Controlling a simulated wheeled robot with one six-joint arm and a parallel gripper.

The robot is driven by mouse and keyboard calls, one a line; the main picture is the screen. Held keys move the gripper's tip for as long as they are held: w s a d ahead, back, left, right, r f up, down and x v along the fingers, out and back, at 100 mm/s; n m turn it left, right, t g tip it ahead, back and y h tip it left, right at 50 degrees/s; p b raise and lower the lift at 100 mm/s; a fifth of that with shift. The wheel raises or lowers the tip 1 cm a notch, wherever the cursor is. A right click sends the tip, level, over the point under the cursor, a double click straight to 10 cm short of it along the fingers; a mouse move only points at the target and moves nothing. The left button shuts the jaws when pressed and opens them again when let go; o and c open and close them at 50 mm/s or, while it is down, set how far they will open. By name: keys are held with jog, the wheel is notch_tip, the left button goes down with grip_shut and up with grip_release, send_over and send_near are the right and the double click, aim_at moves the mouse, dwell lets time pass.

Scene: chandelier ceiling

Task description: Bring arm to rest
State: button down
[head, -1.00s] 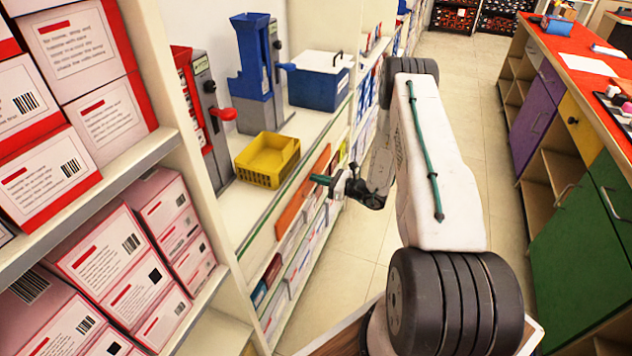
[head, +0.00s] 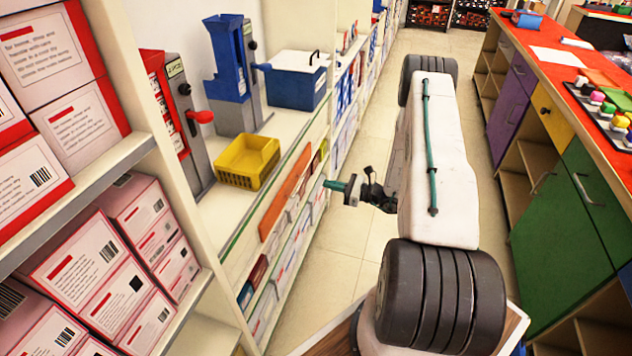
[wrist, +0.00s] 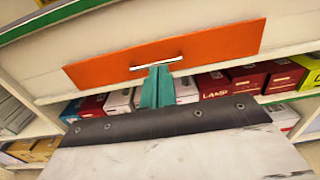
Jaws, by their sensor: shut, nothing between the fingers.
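My gripper (head: 333,185) shows in the head view left of my white arm, with its green fingertips pointing left toward the shelf unit. In the wrist view my gripper (wrist: 158,88) has its green fingers together, shut and empty. Behind the fingertips is an orange drawer front (wrist: 200,52) with a metal handle (wrist: 157,62); in the wrist view the fingertips overlap the area just below the handle. I cannot tell whether they touch it. In the head view the gripper appears apart from the orange front (head: 286,195).
A yellow crate (head: 247,162), a blue dispenser (head: 228,85) and a blue box with white lid (head: 298,80) stand on the left shelf. Cartons (head: 85,255) fill the nearer shelves. A red-topped counter (head: 530,60) runs along the right. The aisle floor (head: 405,110) between is clear.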

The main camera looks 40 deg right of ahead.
jog(key=shift+v, duration=1.3)
jog(key=s+a+n+g+y, duration=0.2)
jog(key=s+a+g, duration=0.1)
jog(key=s+a, duration=0.1)
jog(key=s+a+r+n+g+h, duration=0.3)
jog(key=s+a+r+n, duration=0.5)
jog(key=r, duration=0.5)
jog(key=s+a+r+n+g+h, duration=0.4)
jog(key=s+a+r+n, duration=0.4)
jog(key=r, duration=0.6)
jog(key=s+a+r+n+g+h, duration=0.3)
jog(key=s+a+r+n, duration=0.5)
jog(key=r+n, duration=0.3)
jog(key=shift+s+a+r+g+h, duration=0.3)
jog(key=shift+r+h, duration=0.6)
jog(key=shift+r, duration=0.55)
jog(key=shift+s+d, duration=0.1)
jog(key=shift+d, duration=0.1)
